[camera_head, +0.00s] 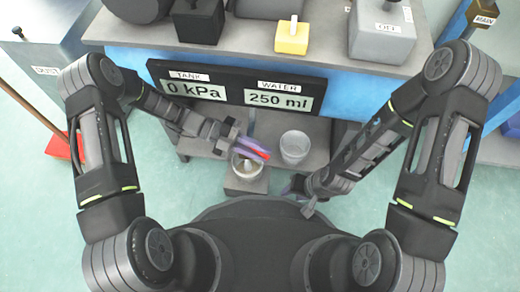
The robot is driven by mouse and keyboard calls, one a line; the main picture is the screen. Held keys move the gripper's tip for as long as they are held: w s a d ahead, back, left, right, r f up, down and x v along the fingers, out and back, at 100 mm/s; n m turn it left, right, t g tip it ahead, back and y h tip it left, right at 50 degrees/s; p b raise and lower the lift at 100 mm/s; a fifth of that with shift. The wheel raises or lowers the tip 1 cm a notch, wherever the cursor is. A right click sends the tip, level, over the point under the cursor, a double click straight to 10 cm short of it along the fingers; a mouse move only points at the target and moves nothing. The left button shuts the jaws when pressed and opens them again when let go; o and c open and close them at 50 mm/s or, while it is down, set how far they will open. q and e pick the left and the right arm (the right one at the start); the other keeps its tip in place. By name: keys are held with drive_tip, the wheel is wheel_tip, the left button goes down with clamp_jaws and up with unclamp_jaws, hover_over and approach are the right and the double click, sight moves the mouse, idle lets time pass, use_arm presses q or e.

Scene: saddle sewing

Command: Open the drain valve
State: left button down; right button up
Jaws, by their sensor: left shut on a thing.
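The drain valve shows as a small red handle (261,156) on the front of the station, above a round metal cup (246,168). My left gripper (250,146) reaches in from the left, its purplish fingers shut on the red handle. The fingers cover part of the handle, and the valve body is hidden. My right gripper (297,187) hangs low, to the right of the cup and apart from the handle. It is small and partly dark in the picture, so its opening does not show.
A clear beaker (294,147) stands on the shelf right of the cup, close to both grippers. Displays above read TANK 0 kPa (188,82) and WATER 250 ml (277,97). A yellow block (292,38) and a grey OFF switch box (388,32) sit on top.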

use_arm(q)
drive_tip(key=c, duration=1.4)
unclamp_jaws()
drive_tip(key=shift+t, duration=0.4)
